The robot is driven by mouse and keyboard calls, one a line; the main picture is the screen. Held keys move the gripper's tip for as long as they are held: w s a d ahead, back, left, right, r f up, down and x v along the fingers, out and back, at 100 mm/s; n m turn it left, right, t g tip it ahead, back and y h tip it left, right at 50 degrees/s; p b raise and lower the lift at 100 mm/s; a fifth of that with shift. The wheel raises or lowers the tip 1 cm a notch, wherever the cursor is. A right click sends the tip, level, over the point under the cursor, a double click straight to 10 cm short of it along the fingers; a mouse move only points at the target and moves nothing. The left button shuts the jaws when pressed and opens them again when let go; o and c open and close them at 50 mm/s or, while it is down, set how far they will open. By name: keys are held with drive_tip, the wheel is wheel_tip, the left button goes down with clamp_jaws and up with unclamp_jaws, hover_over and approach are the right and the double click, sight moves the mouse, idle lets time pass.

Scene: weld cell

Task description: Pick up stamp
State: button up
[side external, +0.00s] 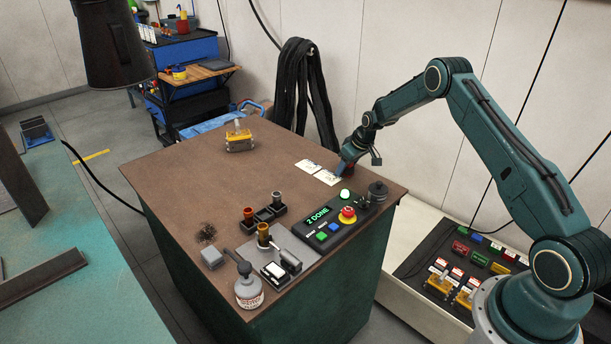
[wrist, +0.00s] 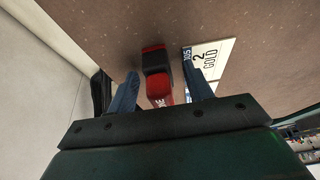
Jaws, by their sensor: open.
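A red and black block, which looks like the stamp (wrist: 156,72), stands on the brown table top in the wrist view, with pale lettering on its red near side. My gripper (wrist: 160,82) is open, with one blue finger on each side of the stamp. I cannot tell whether either finger touches it. In the side view my gripper (side external: 343,167) is low over the far right part of the table, and it hides most of the stamp, leaving a dark red patch (side external: 350,173). A white card (wrist: 212,56) marked "2 GOLD" lies by the right finger.
Two white cards (side external: 308,166) lie left of my gripper. A control panel (side external: 318,216) reading "2 DONE", with a red button (side external: 347,215), and a dark cylinder (side external: 377,191) stand nearer. The table's middle is clear.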

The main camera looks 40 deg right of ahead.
idle(0.3)
drive_tip(key=c, duration=1.1)
drive_tip(key=shift+r, duration=0.15)
wheel_tip(320, 180, up, 20)
drive_tip(key=shift+f, duration=0.1)
idle(0.3)
